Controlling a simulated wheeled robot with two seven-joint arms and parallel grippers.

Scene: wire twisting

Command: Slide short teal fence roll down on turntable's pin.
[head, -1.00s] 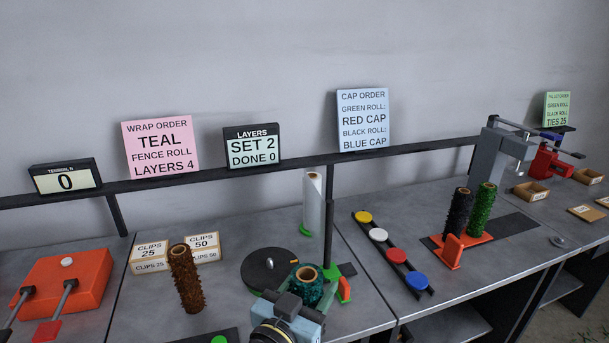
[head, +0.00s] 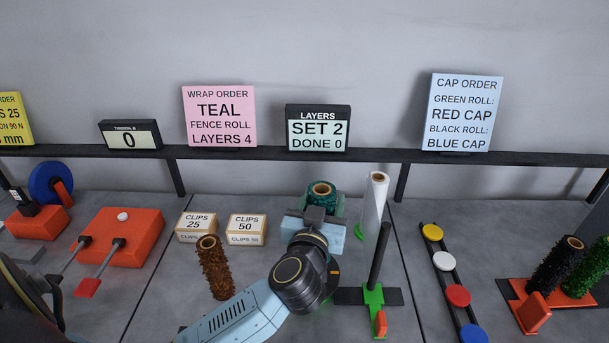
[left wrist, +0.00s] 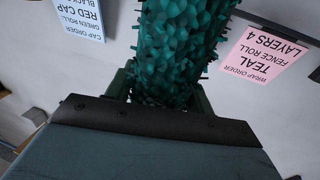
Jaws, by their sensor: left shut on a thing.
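The short teal fence roll (head: 322,190) is upright in my left gripper (head: 318,212), with its brown core opening showing at the top. My left gripper is shut on it. In the left wrist view the spiky teal roll (left wrist: 180,45) rises between the two fingers (left wrist: 160,95). I cannot tell whether the roll touches the pin. My right gripper is not in view.
A white film roll (head: 374,205) stands close right of my gripper. A dark post on a green base (head: 373,297) stands in front. A brown roll (head: 214,265) and clip boxes (head: 195,228) are at left. Coloured caps (head: 445,261) lie in a rack at right.

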